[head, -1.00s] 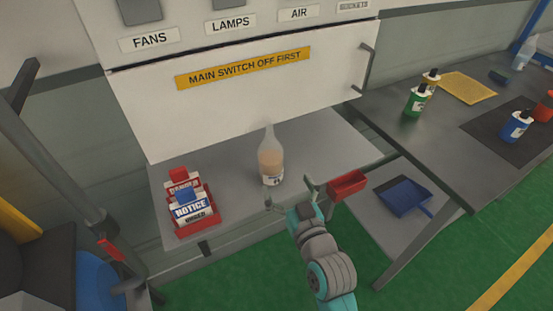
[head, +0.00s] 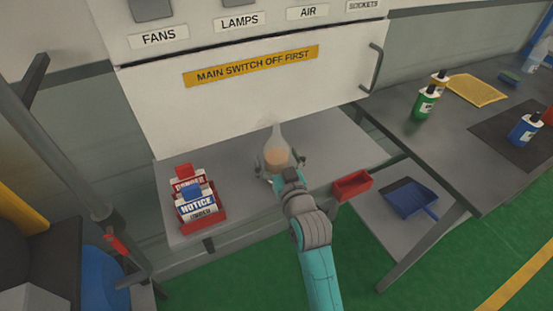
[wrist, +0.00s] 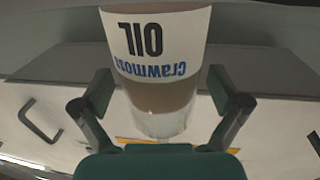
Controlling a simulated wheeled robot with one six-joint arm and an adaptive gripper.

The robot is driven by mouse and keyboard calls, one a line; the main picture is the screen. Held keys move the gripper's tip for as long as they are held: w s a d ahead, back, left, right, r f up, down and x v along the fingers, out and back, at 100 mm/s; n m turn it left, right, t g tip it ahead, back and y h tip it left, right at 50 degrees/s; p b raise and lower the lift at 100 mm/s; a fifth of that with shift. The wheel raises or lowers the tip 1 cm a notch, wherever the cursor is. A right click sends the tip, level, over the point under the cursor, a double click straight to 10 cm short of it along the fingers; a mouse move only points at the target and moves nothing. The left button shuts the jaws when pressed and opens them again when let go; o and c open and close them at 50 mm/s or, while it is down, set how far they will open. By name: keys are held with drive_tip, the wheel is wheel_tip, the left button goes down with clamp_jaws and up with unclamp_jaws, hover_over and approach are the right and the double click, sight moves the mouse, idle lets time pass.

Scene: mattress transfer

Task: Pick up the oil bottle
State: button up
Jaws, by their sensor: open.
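The oil bottle (head: 278,147) is clear with a tapered top and tan contents. It stands upright on the grey shelf (head: 240,155) below the white panel. In the wrist view the bottle (wrist: 158,75) fills the middle, with a white label reading OIL upside down. My gripper (head: 281,166) is open, with one finger on each side of the bottle's body. In the wrist view my gripper (wrist: 160,90) shows gaps between both fingers and the bottle. The arm hides the bottle's lower part in the head view.
A red holder (head: 203,222) with DANGER and NOTICE tags stands left of the bottle. A small red tray (head: 352,186) is at the shelf's right front. A white cabinet panel (head: 240,100) rises behind. A dark table (head: 400,130) with several bottles is at right.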

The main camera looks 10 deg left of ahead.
drive_tip(key=shift+r, duration=0.1)
drive_tip(key=c, duration=1.6)
